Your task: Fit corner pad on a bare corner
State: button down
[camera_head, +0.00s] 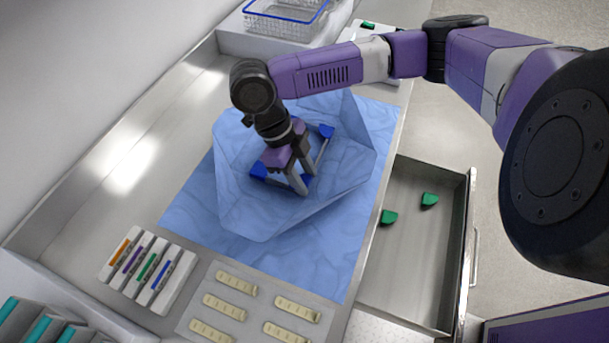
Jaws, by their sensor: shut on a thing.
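A metal-edged tray (322,154) lies on a blue wrap sheet on the counter, largely hidden by my arm. Blue corner pads sit at its far right corner (326,131) and its left corner (258,171). My gripper (305,186) points down at the tray's near corner, its fingers shut on another blue corner pad (308,181). The fingers partly cover this pad, and I cannot tell whether it is seated on the corner. Two green corner pads (389,217) (429,199) lie loose in the open drawer.
The blue wrap (250,215) has raised folds around the tray. The drawer (415,265) stands open at right. Labelled strips (148,266) and a card of beige packets (240,310) lie in front. A blue-rimmed basket (285,18) stands at the back. The counter's left side is clear.

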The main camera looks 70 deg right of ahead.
jog(key=shift+s+a+f, duration=0.1)
jog(key=shift+f, duration=0.75)
jog(key=c, duration=0.8)
grip_release()
jog(key=shift+f, duration=0.1)
jog(key=v, duration=0.9)
jog(key=shift+s+r+b, duration=0.1)
jog(key=shift+r+b, duration=0.3)
